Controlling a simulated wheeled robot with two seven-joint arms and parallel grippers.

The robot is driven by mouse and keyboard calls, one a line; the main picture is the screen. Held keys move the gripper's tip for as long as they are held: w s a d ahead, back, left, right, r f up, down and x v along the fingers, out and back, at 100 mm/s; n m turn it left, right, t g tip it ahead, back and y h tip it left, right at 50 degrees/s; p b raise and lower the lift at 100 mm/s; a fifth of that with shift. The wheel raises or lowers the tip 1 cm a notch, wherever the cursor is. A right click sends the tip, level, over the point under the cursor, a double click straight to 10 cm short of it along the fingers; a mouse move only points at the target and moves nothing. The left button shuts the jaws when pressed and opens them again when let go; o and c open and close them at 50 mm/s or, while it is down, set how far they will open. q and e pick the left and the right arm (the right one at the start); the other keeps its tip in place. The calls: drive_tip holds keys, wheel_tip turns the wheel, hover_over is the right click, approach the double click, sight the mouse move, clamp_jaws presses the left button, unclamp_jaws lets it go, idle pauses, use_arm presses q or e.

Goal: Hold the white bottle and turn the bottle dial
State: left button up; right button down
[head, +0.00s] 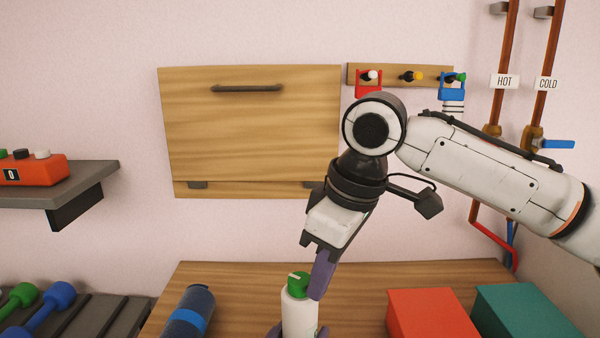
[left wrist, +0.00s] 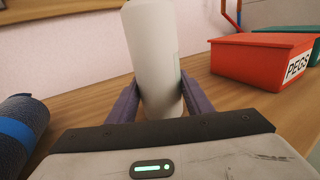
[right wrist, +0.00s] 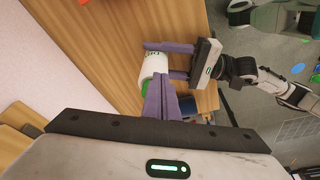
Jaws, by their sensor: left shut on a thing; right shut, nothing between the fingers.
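The white bottle (head: 299,315) stands at the front of the wooden table with a green dial (head: 296,285) on top; the dial bears a pale mark. My left gripper (left wrist: 161,100) is shut on the bottle, one finger on each side, and the bottle leans slightly in the left wrist view. My right gripper (head: 319,285) is shut and empty, its fingertips low beside the right side of the dial. In the right wrist view the closed fingers (right wrist: 161,98) partly hide the dial. I cannot tell whether they touch it.
A dark blue rolled item (head: 190,314) lies left of the bottle. A red box (head: 432,312) and a green box (head: 530,312) stand to the right. A grey shelf (head: 60,190) and a rack with dumbbells (head: 95,318) are at the left. The table behind the bottle is clear.

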drive_tip(key=shift+w+a, duration=0.15)
idle(0.3)
drive_tip(key=shift+w, duration=0.1)
use_arm(q)
drive_tip(key=shift+d, duration=0.1)
use_arm(e)
drive_tip(key=shift+w+d, duration=0.25)
drive_tip(key=shift+w, duration=0.1)
use_arm(q)
drive_tip(key=shift+s, duration=0.1)
use_arm(e)
drive_tip(key=shift+w, duration=0.1)
drive_tip(key=shift+d, duration=0.1)
drive_tip(key=a+v, duration=0.1)
drive_tip(key=v, duration=0.5)
drive_tip(key=shift+w+d, duration=0.15)
drive_tip(key=shift+d, duration=0.1)
drive_tip(key=shift+r, duration=0.15)
